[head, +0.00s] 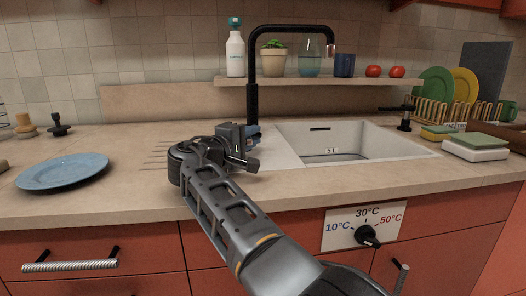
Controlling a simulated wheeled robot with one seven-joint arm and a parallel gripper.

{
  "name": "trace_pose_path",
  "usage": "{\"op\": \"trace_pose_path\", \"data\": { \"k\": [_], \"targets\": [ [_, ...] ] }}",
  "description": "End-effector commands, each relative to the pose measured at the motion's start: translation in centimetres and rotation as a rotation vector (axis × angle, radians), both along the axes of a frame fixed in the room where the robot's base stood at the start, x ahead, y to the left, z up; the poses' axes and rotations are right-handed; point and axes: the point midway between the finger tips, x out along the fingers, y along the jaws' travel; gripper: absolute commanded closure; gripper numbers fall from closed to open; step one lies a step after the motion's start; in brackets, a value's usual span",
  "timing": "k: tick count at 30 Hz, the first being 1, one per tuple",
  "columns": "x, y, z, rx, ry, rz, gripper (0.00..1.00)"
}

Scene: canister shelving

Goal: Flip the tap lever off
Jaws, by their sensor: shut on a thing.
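No water stream shows below the spout. My gripper (248,137) is at the foot of the tap, shut on a part there, which I take to be the tap lever. The lever itself is hidden by my gripper. A small blue-grey piece shows just behind the gripper, and I cannot tell what it is.
The white sink (400,146) lies right of my gripper. A black upright fitting with a crossbar (404,118) stands behind its right side. A blue plate (64,171) lies at left. A shelf (300,82) with a bottle and plant hangs behind. A temperature dial (367,236) is below.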

Motion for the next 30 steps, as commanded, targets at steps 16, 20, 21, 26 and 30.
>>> {"op": "trace_pose_path", "data": {
  "k": [16, 20, 21, 26, 30],
  "targets": [
    [-0.32, 1.11, -0.22, 0.0, 0.004, -0.056, 1.0],
    [-0.32, 1.11, -0.21, 0.0, 0.004, -0.056, 1.0],
    [-0.32, 1.11, -0.21, 0.0, 0.004, -0.056, 1.0],
    [-0.31, 1.12, -0.18, -0.001, 0.003, -0.055, 0.69],
    [-0.31, 1.14, -0.1, 0.0, 0.001, -0.054, 0.57]
  ]
}}
